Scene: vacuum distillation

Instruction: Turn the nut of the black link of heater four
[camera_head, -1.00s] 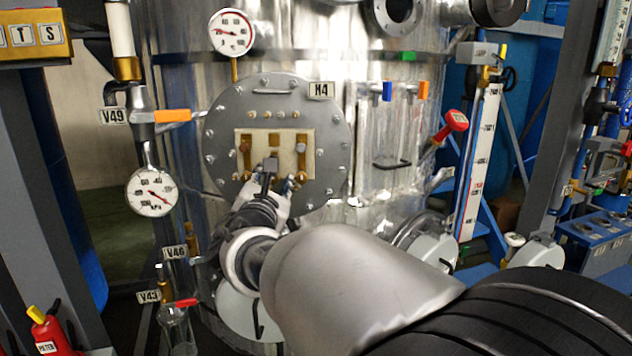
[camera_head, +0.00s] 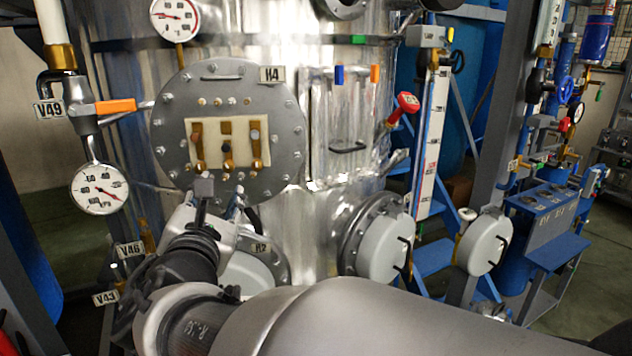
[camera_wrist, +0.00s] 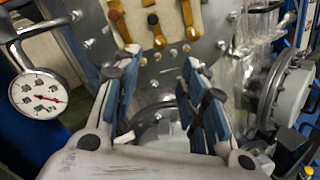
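The heater four panel, a round grey flange labelled H4 (camera_head: 271,74), carries a cream plate (camera_head: 240,140) with three brass links. The middle link (camera_head: 227,130) has dark nuts, one a black nut (camera_head: 227,147). The right link (camera_head: 256,145) has a greyish top nut. I cannot tell for certain which link is the black one. My gripper (camera_wrist: 160,62) is open and empty, its blue-padded fingers apart below the links. In the head view my gripper is just below the plate, partly hidden by my wrist.
A pressure gauge (camera_head: 99,189) and orange-handled valve V49 (camera_head: 115,106) are at the left. Round grey covers (camera_head: 385,248) stick out lower right. Bolts ring the flange.

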